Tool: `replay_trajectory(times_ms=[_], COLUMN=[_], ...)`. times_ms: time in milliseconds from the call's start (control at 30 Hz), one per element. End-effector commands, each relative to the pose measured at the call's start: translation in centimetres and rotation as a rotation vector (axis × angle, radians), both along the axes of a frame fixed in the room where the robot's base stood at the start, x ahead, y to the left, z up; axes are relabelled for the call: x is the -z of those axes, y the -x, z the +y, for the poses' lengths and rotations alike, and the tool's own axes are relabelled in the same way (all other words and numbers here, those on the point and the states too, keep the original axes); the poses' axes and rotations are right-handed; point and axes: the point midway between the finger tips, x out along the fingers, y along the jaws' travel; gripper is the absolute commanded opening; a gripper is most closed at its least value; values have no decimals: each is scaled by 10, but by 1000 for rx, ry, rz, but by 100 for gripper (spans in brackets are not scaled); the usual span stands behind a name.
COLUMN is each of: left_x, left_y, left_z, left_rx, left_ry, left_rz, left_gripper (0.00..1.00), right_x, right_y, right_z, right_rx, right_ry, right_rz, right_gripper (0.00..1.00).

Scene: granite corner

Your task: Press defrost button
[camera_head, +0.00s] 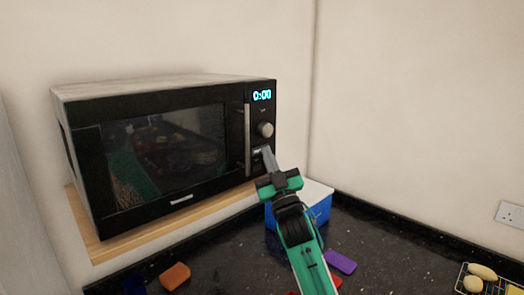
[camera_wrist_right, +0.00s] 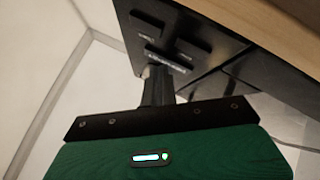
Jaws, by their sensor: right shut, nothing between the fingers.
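A black microwave (camera_head: 88,163) with a pale top stands on a wooden shelf, its door closed. Its display (camera_head: 262,95) reads 0:00, with a round knob (camera_head: 265,129) below it. Small buttons (camera_head: 257,151) sit under the knob; their labels are too small to read. My right gripper (camera_head: 266,150) is shut and empty, its fingertips at the lower button area. Whether they touch a button I cannot tell. In the right wrist view the shut fingers (camera_wrist_right: 157,85) point at the dark control panel (camera_wrist_right: 180,30), close to a labelled button (camera_wrist_right: 167,61). My left gripper is not in view.
The wooden shelf (camera_head: 90,240) juts out under the microwave. Below, the dark counter (camera_head: 375,240) holds a blue box with a white lid (camera_head: 318,190), a purple block (camera_head: 341,262), an orange block (camera_head: 175,276) and a wire rack with food (camera_head: 482,280). A wall corner lies right of the microwave.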

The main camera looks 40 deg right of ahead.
Motion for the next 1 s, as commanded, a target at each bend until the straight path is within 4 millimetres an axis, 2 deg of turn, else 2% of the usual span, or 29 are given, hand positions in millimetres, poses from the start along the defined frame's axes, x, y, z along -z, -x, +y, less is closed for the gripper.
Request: replay_trajectory(times_ms=[233,567,1000], left_x=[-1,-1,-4], left_y=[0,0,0], left_z=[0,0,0], left_rx=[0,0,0], left_ry=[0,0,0], left_rz=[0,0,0], left_gripper=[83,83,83], right_x=[0,0,0], right_y=[10,13,53], right_z=[-1,-1,-5], right_rx=[0,1,1], right_ry=[0,1,2], right_rz=[0,0,2], right_gripper=[0,0,0])
